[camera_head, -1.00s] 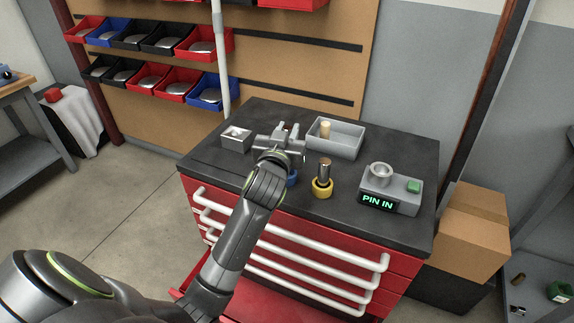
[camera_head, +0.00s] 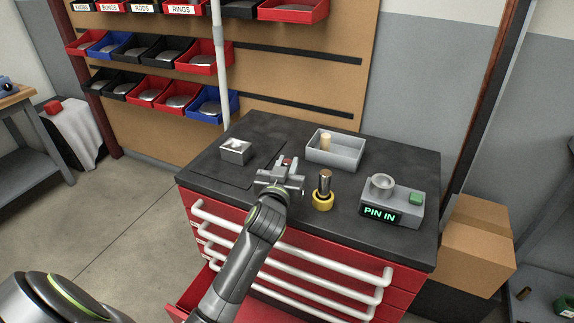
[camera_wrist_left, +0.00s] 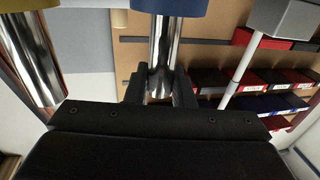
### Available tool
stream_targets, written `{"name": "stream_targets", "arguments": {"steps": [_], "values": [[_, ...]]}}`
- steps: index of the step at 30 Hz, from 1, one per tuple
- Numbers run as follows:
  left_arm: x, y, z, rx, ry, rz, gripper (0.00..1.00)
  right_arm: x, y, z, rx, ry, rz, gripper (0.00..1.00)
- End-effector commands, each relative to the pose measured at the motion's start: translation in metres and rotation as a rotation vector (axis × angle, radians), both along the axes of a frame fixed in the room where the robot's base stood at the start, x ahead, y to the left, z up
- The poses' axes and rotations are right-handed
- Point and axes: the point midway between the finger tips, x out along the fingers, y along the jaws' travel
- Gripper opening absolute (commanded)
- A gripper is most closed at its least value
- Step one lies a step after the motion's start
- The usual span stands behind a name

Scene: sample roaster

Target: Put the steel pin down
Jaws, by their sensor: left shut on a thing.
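My left gripper (camera_head: 284,172) is over the front middle of the dark bench top. In the left wrist view it is shut on a shiny steel pin (camera_wrist_left: 162,55). A blue collar (camera_wrist_left: 172,6) is at the pin's far end; whether it touches the bench cannot be told. In the head view the gripper hides most of this pin and the collar. Another steel pin (camera_head: 325,183) stands upright in a yellow collar (camera_head: 323,201) just right of the gripper. It also shows at the left of the wrist view (camera_wrist_left: 35,65). My right gripper is out of view.
A grey device (camera_head: 403,204) with a cup, green button and "PIN IN" display stands at the right. A grey tray (camera_head: 347,158) with a wooden peg (camera_head: 326,142) is behind. A small metal box (camera_head: 236,151) stands at the left. The bench's left front is clear.

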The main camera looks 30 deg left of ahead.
Motion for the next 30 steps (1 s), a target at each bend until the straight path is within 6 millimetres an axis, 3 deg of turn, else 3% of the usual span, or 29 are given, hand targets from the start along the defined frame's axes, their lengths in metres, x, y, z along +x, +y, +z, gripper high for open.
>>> {"name": "stream_targets", "arguments": {"steps": [1, 2, 7, 20, 30], "values": [[0.000, 0.000, 0.000, 0.001, -0.003, -0.001, 0.00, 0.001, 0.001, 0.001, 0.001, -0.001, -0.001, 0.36], [0.000, 0.000, -0.002, 0.000, 0.000, 0.000, 0.23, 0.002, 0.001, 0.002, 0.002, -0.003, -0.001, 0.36], [0.000, 0.000, -0.001, 0.000, 0.000, 0.000, 0.44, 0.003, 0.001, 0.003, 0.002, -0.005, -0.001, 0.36], [-0.002, -0.001, 0.002, -0.001, 0.001, 0.000, 0.44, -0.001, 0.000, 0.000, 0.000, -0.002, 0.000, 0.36], [-0.071, -0.019, 0.001, -0.006, 0.003, 0.001, 0.44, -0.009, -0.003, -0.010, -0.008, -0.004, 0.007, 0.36]]}}
